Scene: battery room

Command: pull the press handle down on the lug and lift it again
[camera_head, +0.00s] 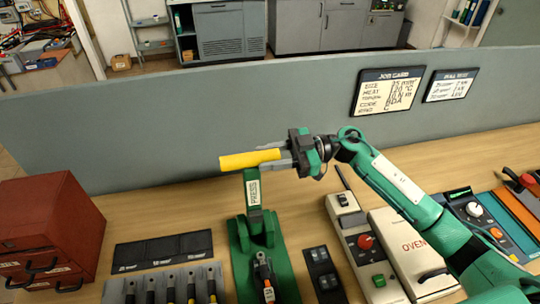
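The green press (240,235) stands on the bench with its PRESS-labelled lever raised. Its yellow handle (245,160) lies level at the top of the lever. My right gripper (276,157) comes from the right and is shut on the right part of the handle, one finger along each side. The left part of the handle sticks out free. My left gripper is not in view.
A red drawer cabinet (48,225) stands at the left. A grey rack (165,283) with several tools is left of the press. A black switch box (322,268), a grey controller (360,245) and a white oven (405,245) stand right. A grey partition (200,120) closes the back.

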